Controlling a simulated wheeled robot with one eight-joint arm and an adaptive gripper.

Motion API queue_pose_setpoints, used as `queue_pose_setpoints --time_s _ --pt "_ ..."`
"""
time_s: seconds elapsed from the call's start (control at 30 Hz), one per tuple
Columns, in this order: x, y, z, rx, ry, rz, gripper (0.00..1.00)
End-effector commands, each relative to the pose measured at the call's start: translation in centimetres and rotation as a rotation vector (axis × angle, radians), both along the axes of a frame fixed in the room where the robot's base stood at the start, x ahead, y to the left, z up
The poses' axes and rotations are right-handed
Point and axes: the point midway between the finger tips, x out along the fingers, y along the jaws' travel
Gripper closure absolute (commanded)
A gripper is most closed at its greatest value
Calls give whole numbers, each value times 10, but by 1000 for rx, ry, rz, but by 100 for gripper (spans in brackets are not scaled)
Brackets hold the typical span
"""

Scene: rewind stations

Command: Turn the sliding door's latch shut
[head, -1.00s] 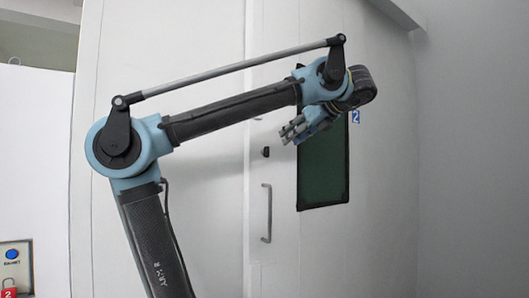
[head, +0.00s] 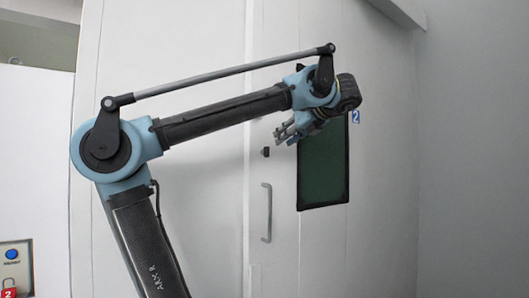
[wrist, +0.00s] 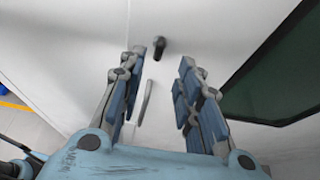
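The latch (head: 265,152) is a small dark knob on the white sliding door (head: 325,235), above the door's handle. In the wrist view the latch (wrist: 159,47) shows as a short black piece just beyond and between the fingertips. My gripper (head: 283,134) is a little above and to the right of the latch in the head view. In the wrist view my gripper (wrist: 171,68) is open, with its two fingers apart and nothing between them. It does not appear to touch the latch.
A vertical grey door handle (head: 267,212) is below the latch; it also shows in the wrist view (wrist: 146,102). A dark green window panel (head: 323,172) is to the right, with a blue "2" sign (head: 355,117). A panel with a blue button (head: 12,254) is at lower left.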

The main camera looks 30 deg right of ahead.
Motion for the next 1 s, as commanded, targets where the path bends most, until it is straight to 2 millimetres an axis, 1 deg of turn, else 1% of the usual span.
queue_pose_setpoints --time_s 0.1,0.7,0.9,1.0 --pt "13 2 -5 0 0 3 68" --pt "73 7 -30 0 1 3 68" --pt "87 7 -36 0 0 2 68" --pt "91 8 -38 -1 0 1 68"
